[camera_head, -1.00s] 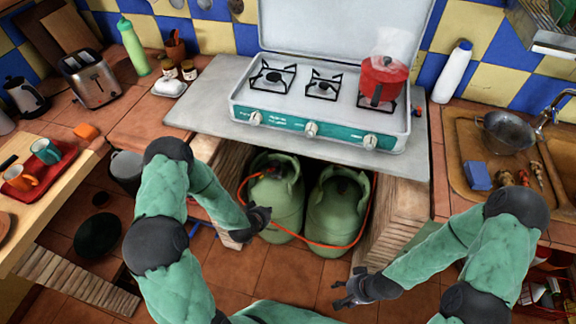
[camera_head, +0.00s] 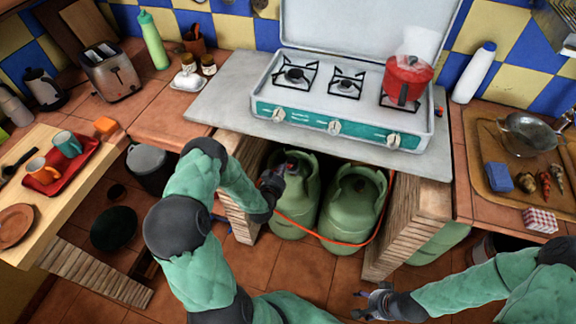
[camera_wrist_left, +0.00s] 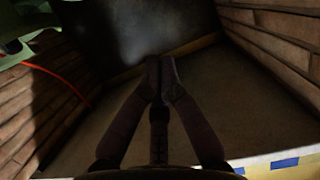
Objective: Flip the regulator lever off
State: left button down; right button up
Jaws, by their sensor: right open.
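Two green gas bottles stand under the stove counter, a left one (camera_head: 297,210) and a right one (camera_head: 350,212). A small red part, apparently the regulator (camera_head: 291,164), shows at the left bottle's top; its lever is too small to make out. An orange hose (camera_head: 330,239) runs across the bottles' front. My left gripper (camera_head: 274,179) is beside the left bottle's collar, close to the red part; contact cannot be told. In the left wrist view its fingers (camera_wrist_left: 160,68) meet with nothing visible between them, and a green bottle edge (camera_wrist_left: 30,22) is at upper left. My right gripper (camera_head: 372,300) is open and empty, low in front.
The counter slab (camera_head: 215,110) bears a stove (camera_head: 335,95) with a red pot (camera_head: 408,80) above the bottles. Brick walls flank the niche, the right one (camera_head: 408,225) close to the right bottle. A grey bin (camera_head: 147,167) stands left. The floor in front is clear.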

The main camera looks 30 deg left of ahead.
pick_arm(q)
jog(key=b, duration=0.4)
send_over(288, 167)
jog(key=w, duration=0.1)
jog(key=f, duration=0.2)
jog(key=shift+w+a+f, duration=0.2)
jog(key=shift+f, duration=0.2)
jog(key=shift+s+f, duration=0.15)
jog(key=shift+f, duration=0.75)
jog(key=shift+s+d+f+b, duration=0.2)
jog(key=shift+s+f+b, duration=0.4)
jog(key=shift+f, duration=0.1)
jog(key=shift+s, duration=0.2)
